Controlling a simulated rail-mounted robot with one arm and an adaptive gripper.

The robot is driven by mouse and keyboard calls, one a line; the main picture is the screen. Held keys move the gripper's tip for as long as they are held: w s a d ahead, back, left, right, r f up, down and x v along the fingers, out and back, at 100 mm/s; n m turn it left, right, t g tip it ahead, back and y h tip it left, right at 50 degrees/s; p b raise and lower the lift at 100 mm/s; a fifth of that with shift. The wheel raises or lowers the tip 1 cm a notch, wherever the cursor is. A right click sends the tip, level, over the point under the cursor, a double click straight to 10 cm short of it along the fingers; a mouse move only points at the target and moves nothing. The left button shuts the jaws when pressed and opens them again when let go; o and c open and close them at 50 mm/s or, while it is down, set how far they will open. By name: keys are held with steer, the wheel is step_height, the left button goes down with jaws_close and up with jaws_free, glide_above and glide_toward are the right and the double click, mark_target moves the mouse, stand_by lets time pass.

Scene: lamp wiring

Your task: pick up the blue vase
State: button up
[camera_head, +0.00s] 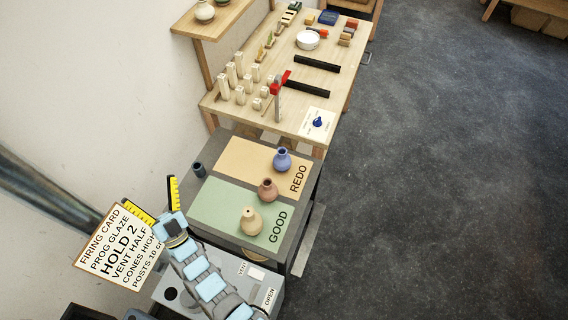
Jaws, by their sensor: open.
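The blue vase (282,161) stands upright on the tan REDO area (240,160) of the grey bench, near that area's right edge. My gripper (154,203) is at the left, past the bench's left edge in the picture. Its two yellow-and-black fingers are spread apart with nothing between them. It is well apart from the blue vase, which shows in full.
A small dark cup (199,169) is at the bench's left. A firing card (117,246) stands beside my gripper. A wooden table (225,110) with posts lies beyond.

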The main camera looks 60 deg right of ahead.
steer(key=w+d+f+n+g+y+b, duration=0.1)
steer(key=w+d+f+g+y+b, duration=0.35)
steer(key=w+d, duration=0.75)
steer(key=w+d+f+g+y+b, duration=0.3)
steer(key=w+d+f, duration=0.2)
steer(key=w+d, duration=0.7)
steer(key=n+g+y+b, duration=0.2)
steer(key=g+y+b, duration=0.4)
steer(key=g, duration=0.6)
glide_toward(282, 153)
steer(key=shift+h, duration=0.55)
steer(key=shift+a+b+x, duration=0.15)
steer(key=shift+b+x, duration=0.8)
steer(key=shift+x, duration=0.7)
steer(key=shift+a+b+x, duration=0.2)
steer(key=shift+b+x, duration=0.8)
steer(key=shift+x, duration=0.65)
steer(key=shift+a+b+x, duration=0.15)
steer(key=shift+b+x, duration=0.8)
steer(key=shift+x, duration=0.7)
steer(key=shift+w+f+g, duration=0.1)
steer(key=shift+f+g, duration=0.15)
steer(key=shift+f, duration=0.25)
steer(key=shift+d+f, duration=0.1)
steer(key=shift+d, duration=0.05)
